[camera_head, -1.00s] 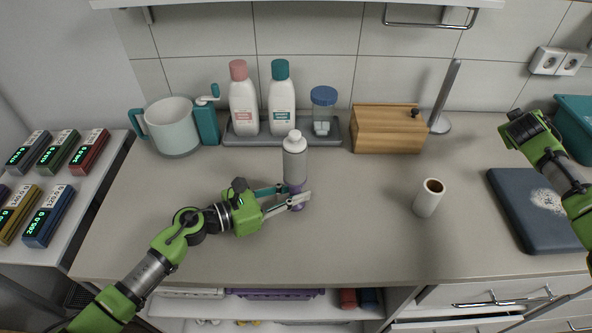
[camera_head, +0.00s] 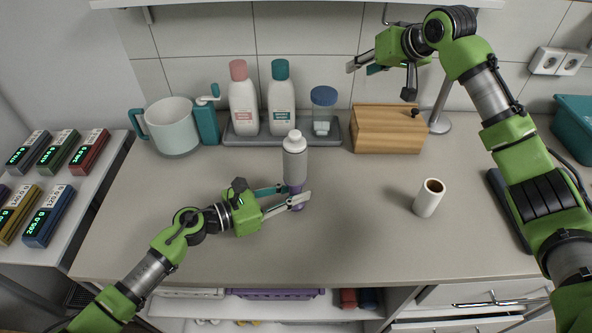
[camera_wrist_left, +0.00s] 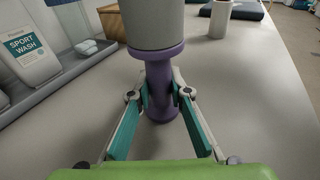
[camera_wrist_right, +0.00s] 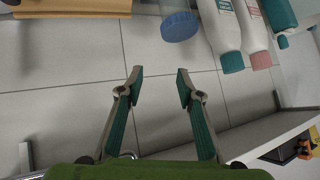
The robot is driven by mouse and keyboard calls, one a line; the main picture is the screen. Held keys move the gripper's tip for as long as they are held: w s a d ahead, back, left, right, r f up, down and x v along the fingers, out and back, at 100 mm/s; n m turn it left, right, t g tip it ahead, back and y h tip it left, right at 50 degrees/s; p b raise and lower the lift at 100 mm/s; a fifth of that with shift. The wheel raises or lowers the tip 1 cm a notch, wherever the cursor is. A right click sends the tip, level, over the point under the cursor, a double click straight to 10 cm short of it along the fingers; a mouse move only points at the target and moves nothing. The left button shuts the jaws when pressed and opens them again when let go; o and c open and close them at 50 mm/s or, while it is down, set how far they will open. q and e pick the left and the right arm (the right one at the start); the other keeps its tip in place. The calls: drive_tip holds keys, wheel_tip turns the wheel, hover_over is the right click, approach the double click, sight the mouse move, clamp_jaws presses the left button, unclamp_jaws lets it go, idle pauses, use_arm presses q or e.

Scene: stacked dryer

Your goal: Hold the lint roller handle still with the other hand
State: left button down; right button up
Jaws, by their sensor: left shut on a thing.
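The lint roller stands upright on the counter, with a grey roll (camera_head: 294,163) above a purple handle (camera_head: 299,204) and a white top. In the left wrist view the purple handle (camera_wrist_left: 160,88) rises between the fingers. My left gripper (camera_head: 297,196) is shut on the purple handle, low near the counter. My right gripper (camera_head: 360,68) is high at the back, in front of the tiled wall, away from the lint roller. In the right wrist view its fingers (camera_wrist_right: 154,82) are apart with nothing between them.
A white paper roll (camera_head: 428,198) stands right of the lint roller. Behind are a grey tray (camera_head: 268,139) with two bottles and a blue-lidded jar, a mug (camera_head: 172,128) and a wooden box (camera_head: 387,130). The counter's front middle is clear.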

drive_tip(key=s+a+r+n+g, duration=0.25)
drive_tip(key=s+a, duration=0.25)
drive_tip(key=a, duration=0.3)
wheel_tip(320, 180, up, 3)
drive_tip(key=n+g+h, duration=0.1)
drive_tip(key=n+g, duration=0.4)
drive_tip(key=n, duration=0.3)
hover_over(296, 133)
drive_tip(key=shift+r+t, duration=0.1)
drive_tip(key=shift+t, duration=0.15)
drive_tip(key=shift+s+f, duration=0.2)
drive_tip(key=shift+f, duration=3.8)
drive_tip(key=shift+w, duration=0.1)
drive_tip(key=c, duration=0.4)
